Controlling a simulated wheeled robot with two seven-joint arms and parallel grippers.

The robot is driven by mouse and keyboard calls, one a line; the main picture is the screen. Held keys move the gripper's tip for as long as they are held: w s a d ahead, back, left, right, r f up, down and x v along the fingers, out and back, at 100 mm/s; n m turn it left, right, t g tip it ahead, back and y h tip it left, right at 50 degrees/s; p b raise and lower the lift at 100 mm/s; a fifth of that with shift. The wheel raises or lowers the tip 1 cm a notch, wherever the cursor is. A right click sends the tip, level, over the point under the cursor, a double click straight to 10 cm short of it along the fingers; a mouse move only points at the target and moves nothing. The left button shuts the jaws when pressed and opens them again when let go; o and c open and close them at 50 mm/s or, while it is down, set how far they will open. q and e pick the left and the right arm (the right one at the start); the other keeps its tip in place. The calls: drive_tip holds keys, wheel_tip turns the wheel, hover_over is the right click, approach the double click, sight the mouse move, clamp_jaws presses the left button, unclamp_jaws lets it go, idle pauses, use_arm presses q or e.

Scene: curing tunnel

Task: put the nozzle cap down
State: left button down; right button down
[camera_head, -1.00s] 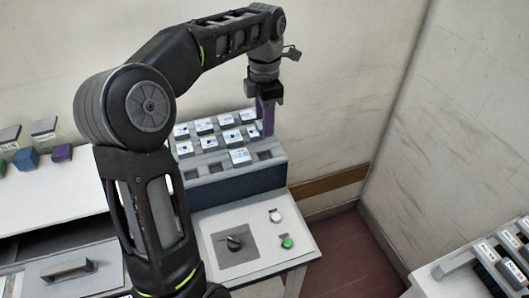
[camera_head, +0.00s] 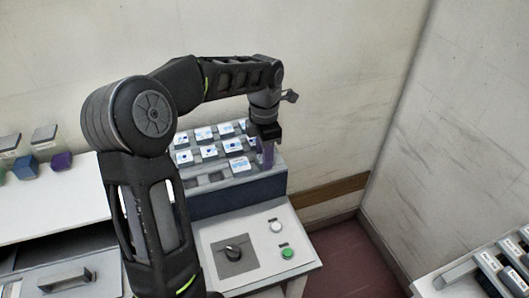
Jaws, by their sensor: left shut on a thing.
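My left gripper (camera_head: 266,142) is over the right end of the sloped rack (camera_head: 238,198), pointing down. It is shut on a narrow purple piece, which I take to be the nozzle cap (camera_head: 268,155). The cap's lower end is at the rack's front right slots; I cannot tell whether it touches the rack. The gripper hides part of the rack's right side. My right gripper is not in view.
Several white and blue labelled blocks (camera_head: 208,151) sit in the rack. A panel in front has a black knob (camera_head: 232,253), a white button (camera_head: 276,227) and a green button (camera_head: 287,253). Coloured blocks (camera_head: 62,161) stand at far left. Walls close in behind and right.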

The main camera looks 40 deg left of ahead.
use_arm(q)
drive_tip(key=shift+f, duration=0.2)
drive_tip(key=c, duration=0.9)
unclamp_jaws()
drive_tip(key=shift+r, duration=0.1)
drive_tip(key=shift+c, duration=0.2)
drive_tip(key=shift+r, duration=0.1)
drive_tip(key=shift+r, duration=0.2)
wheel_tip(320, 180, up, 5)
drive_tip(key=shift+w+r+b, duration=0.1)
drive_tip(key=shift+r+b, duration=0.1)
drive_tip(key=shift+b, duration=0.25)
wheel_tip(320, 180, up, 6)
drive_tip(key=p, duration=0.4)
drive_tip(key=shift+r, duration=0.15)
